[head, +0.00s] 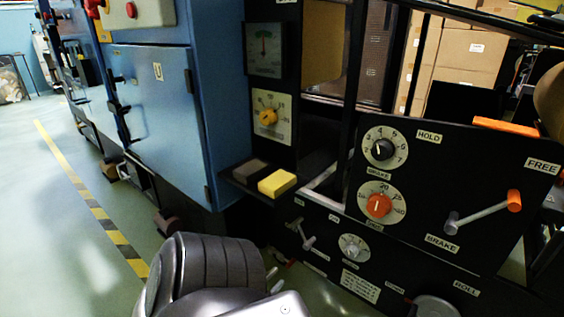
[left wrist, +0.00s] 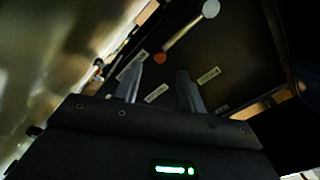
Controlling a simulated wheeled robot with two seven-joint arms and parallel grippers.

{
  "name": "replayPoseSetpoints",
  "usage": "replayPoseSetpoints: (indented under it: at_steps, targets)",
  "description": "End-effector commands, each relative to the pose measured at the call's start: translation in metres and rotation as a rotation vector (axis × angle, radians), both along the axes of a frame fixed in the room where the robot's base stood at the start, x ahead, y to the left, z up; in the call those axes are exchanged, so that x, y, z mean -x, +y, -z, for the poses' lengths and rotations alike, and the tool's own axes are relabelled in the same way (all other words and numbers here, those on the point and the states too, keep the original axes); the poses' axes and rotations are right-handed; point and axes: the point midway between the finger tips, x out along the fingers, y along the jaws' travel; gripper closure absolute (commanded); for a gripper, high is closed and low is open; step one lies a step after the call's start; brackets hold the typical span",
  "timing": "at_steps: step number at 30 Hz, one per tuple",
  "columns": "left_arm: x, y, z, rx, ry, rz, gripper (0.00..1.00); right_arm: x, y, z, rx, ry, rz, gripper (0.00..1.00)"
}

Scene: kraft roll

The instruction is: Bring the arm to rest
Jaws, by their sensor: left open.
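My left arm (head: 215,272) rises from the bottom of the head view, in front of the lower part of a black control panel. In the left wrist view, the two dark fingers of my left gripper (left wrist: 160,84) stand apart with nothing between them. They point towards a dark panel with pale labels and a lever (left wrist: 188,30) with a pale end; I see no contact. In the head view the fingers are mostly hidden or hard to make out. My right gripper is in neither view.
The black panel (head: 450,160) carries dials, an orange-tipped brake lever (head: 485,212) and small handles. A yellow block (head: 277,183) sits on a ledge beside a blue cabinet (head: 165,110). Green floor (head: 70,255) with a yellow-black stripe is clear at left. Cardboard boxes (head: 470,55) stand behind.

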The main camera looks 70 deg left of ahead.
Motion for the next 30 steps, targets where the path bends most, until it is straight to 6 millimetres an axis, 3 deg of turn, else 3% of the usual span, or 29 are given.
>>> replayPoseSetpoints:
  at_steps: [26,30]
  targets:
    - [0.005,-0.004,0.000,0.018,-0.013,0.003,0.60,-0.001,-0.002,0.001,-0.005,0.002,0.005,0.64]
    - [-0.026,-0.031,-0.025,0.106,-0.129,0.101,0.60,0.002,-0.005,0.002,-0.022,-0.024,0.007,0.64]
